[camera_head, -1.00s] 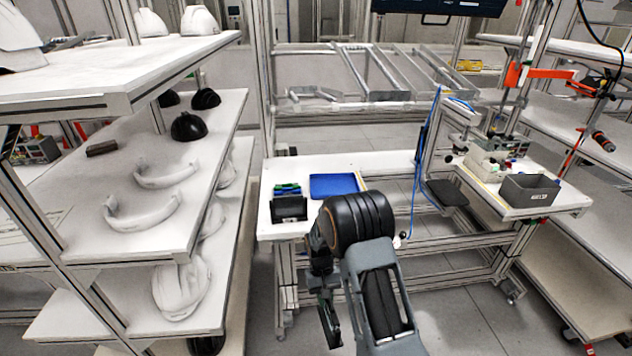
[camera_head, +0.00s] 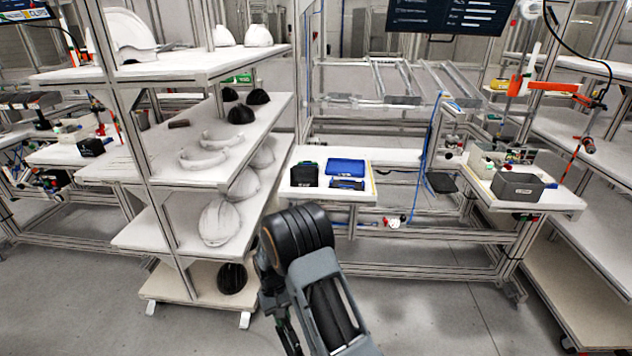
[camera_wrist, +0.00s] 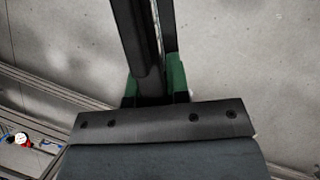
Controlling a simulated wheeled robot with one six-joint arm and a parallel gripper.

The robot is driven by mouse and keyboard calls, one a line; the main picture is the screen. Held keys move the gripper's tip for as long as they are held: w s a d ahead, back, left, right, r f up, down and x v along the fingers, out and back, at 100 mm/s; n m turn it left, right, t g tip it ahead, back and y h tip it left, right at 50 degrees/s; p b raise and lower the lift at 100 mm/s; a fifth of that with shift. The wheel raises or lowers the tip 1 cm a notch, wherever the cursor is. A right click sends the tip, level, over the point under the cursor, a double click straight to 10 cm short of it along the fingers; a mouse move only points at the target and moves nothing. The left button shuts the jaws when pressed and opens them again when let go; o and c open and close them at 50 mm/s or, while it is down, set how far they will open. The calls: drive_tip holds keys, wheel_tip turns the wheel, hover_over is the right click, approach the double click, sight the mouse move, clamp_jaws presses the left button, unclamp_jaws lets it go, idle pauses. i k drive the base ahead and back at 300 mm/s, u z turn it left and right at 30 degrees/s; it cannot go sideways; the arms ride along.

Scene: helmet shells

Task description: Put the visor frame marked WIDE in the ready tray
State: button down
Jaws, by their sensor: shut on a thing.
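My gripper (camera_wrist: 153,88) is shut on a long dark piece (camera_wrist: 140,35) between its green pads in the wrist view. The piece runs up out of the picture; no marking on it can be read, so I cannot tell whether it is the WIDE visor frame. In the head view my gripper (camera_head: 287,332) hangs low over the floor, right of the shelf rack, partly hidden by my arm. A blue tray (camera_head: 346,167) lies on the white table; I see no readable label on it. A dark and blue item (camera_head: 347,184) lies just in front of it.
A black box (camera_head: 304,174) stands left of the blue tray. A grey bin (camera_head: 523,190) stands on the right bench. The shelf rack (camera_head: 205,180) on the left holds helmet shells and white curved bands (camera_head: 203,158). Open floor (camera_head: 400,310) lies before the table.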

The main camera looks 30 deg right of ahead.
sight(350, 169)
drive_tip(key=u, duration=0.35)
drive_tip(key=k, duration=0.1)
drive_tip(key=z, duration=1.4)
drive_tip(key=i, duration=1.4)
drive_tip(key=u, duration=0.2)
